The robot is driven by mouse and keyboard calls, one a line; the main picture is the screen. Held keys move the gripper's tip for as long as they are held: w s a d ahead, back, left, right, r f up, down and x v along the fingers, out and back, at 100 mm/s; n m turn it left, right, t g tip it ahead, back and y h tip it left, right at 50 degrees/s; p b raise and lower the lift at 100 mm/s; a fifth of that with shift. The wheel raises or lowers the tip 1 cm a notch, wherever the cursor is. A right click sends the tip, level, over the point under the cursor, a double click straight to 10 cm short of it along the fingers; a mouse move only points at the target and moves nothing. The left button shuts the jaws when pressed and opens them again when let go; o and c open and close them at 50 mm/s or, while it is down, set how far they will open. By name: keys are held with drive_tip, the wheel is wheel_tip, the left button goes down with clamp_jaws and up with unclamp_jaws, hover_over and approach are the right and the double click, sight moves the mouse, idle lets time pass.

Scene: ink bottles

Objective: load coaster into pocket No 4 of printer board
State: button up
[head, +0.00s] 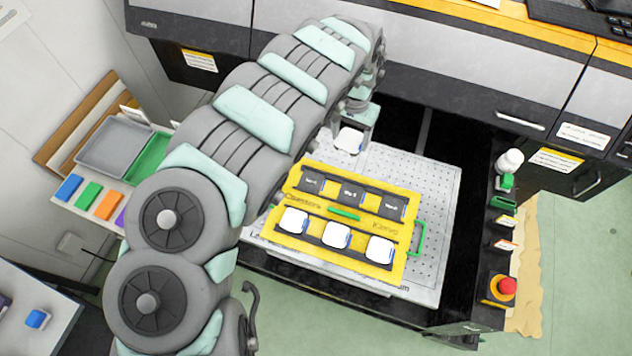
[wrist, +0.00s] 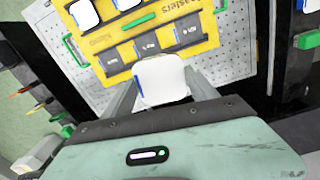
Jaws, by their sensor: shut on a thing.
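My gripper (head: 352,124) is shut on a white, rounded-square coaster (head: 348,141). In the wrist view the coaster (wrist: 161,80) sits between the two grey fingers of my gripper (wrist: 163,92), beyond the board's far edge as the head view shows it. The yellow printer board (head: 345,258) has two rows of pockets. The near row holds three white coasters, the left one (head: 294,221), the middle one (head: 336,235) and the right one (head: 380,250). The far row's three dark pockets, such as the middle one (head: 350,192), are empty. Their labels are too small to read surely.
The board lies on a perforated white bed (head: 430,200) with a green handle (head: 418,238) at its right. A control strip with a red button (head: 507,286) stands right. A grey tray (head: 112,146) and coloured blocks lie left. The black printer housing is behind.

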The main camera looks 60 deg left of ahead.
drive_tip(key=n, duration=0.2)
hover_over(311, 181)
wheel_tip(311, 181, down, 3)
wheel_tip(311, 181, down, 15)
drive_tip(key=b, duration=0.4)
drive_tip(key=shift+w+d+f+b, duration=0.15)
drive_tip(key=shift+f+b, duration=0.15)
drive_tip(key=shift+f, duration=1.75)
drive_tip(key=shift+s+f, duration=0.2)
drive_tip(key=shift+f, duration=0.35)
drive_tip(key=shift+f, duration=0.15)
drive_tip(key=o, duration=1.5)
drive_tip(key=shift+o, duration=0.2)
